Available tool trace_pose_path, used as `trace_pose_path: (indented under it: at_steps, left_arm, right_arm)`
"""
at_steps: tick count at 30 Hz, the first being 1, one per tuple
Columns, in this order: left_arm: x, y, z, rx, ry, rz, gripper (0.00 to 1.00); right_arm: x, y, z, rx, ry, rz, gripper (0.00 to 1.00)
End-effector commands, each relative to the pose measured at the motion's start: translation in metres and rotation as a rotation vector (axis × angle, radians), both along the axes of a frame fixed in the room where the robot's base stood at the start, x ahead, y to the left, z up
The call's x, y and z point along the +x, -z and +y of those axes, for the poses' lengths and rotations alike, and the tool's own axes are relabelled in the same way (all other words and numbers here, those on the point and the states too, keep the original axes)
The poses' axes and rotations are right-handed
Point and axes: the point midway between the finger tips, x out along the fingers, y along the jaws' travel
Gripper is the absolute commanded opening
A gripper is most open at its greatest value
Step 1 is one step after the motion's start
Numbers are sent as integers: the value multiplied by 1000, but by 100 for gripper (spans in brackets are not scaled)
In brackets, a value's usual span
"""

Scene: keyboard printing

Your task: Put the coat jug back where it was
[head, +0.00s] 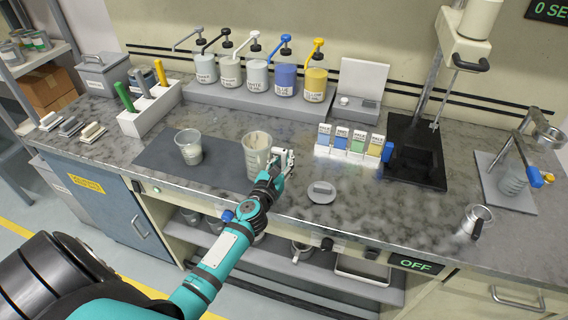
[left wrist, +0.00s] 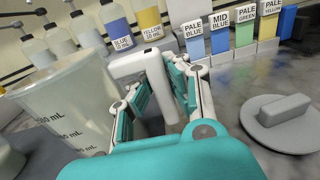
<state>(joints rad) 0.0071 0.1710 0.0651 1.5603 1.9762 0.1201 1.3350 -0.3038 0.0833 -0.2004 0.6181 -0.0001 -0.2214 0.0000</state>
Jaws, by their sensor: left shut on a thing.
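A translucent jug (head: 256,158) with a pale coating is at the right end of the dark grey mat (head: 222,155) on the counter. I cannot tell whether its base touches the mat. My left gripper (head: 283,161) is at the jug's right side, shut on its white handle. In the left wrist view the jug (left wrist: 62,105) fills the left side with its mL marks showing. There the handle (left wrist: 152,80) lies between the fingers of my left gripper (left wrist: 165,95). No name on the jug is readable. My right gripper is not in view.
A clear cup (head: 188,147) with pale contents stands left on the mat. Pump bottles (head: 258,77) line the back shelf. Colour cards (head: 341,141) and a round grey lid (head: 321,192) are to the right. A metal cup (head: 476,220) stands farther right. Counter between them is clear.

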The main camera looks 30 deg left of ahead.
Motion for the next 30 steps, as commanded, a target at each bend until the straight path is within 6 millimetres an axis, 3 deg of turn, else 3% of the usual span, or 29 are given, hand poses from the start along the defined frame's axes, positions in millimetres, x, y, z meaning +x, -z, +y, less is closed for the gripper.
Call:
trace_pose_path:
  at_steps: [10, 11, 16, 26, 30]
  left_arm:
    - [0, 3, 0, 3, 0, -4, 0]
    - [0, 4, 0, 1, 0, -2, 14]
    - [0, 3, 0, 1, 0, -1, 36]
    - [0, -2, 0, 1, 0, -2, 36]
    - [-19, 1, -3, 2, 1, 1, 36]
  right_arm:
    - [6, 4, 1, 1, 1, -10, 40]
    - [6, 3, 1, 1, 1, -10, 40]
    - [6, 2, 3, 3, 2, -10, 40]
    - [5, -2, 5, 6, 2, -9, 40]
    - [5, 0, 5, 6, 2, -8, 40]
